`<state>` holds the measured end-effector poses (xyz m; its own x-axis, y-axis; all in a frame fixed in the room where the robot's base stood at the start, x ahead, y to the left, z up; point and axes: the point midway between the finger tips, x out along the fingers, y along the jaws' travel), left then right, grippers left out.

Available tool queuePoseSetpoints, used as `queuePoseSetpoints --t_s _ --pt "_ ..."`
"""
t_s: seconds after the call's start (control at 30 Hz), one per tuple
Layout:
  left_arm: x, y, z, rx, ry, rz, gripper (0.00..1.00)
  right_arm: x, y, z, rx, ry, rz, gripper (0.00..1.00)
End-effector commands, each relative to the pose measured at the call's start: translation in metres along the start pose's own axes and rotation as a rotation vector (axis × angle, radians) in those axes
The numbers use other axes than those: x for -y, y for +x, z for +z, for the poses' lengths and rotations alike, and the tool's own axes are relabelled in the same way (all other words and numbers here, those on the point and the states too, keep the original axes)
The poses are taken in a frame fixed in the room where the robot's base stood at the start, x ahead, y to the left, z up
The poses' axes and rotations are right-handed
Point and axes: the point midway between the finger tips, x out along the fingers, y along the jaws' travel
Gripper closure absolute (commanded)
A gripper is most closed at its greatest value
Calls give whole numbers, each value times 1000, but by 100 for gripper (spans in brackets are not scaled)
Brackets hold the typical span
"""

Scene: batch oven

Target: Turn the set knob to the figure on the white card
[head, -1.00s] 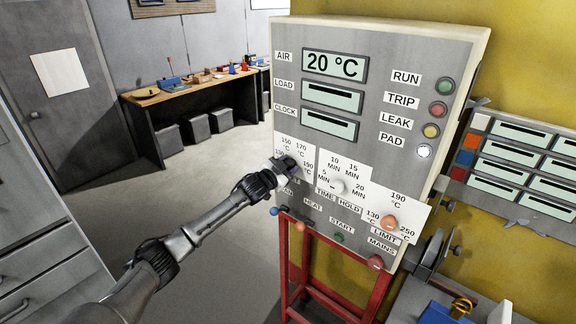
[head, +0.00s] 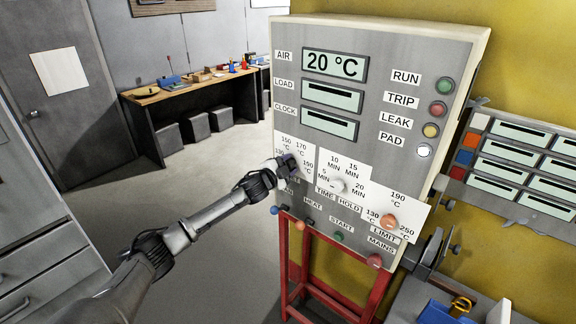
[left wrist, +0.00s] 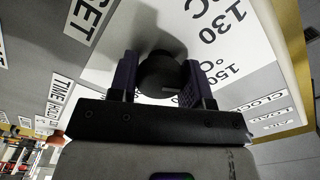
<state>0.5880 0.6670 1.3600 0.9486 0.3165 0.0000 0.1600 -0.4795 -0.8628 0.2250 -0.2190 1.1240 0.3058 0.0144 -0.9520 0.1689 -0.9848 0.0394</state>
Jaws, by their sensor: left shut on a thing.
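The set knob, dark and round, shows in the left wrist view (left wrist: 160,72) between my left gripper's two fingers (left wrist: 158,80). The gripper is shut on it. In the head view, my left gripper (head: 287,166) covers the knob at the left of the oven panel (head: 375,80). The white scale plate (head: 295,145) around it carries temperature figures, 150 and 170 at its top; 130 and 150 show in the wrist view. The knob's pointer cannot be made out. A white sheet (head: 59,72) hangs on the grey door, with no readable figure. My right gripper is not in view.
The air display (head: 335,66) reads 20 °C. Right of the gripper are a pale time knob (head: 338,186) and an orange limit knob (head: 389,221). Several small buttons line the panel's bottom, above a red stand (head: 290,262). Open floor lies left of it.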

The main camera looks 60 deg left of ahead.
Motion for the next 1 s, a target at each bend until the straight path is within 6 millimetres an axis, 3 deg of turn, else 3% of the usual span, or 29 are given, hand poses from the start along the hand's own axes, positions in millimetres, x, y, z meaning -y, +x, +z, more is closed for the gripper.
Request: queuePoseSetpoints --t_s 0.43,0.47,0.63,0.7,1.0 --pt "0 0 0 0 7 0 79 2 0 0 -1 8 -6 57" --pt "0 0 0 0 7 0 53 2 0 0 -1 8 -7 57" --pt "0 0 0 0 7 0 36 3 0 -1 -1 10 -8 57" --pt "0 0 0 0 7 0 31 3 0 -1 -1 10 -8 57" --pt "-1 -2 0 0 7 1 31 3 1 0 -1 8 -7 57"
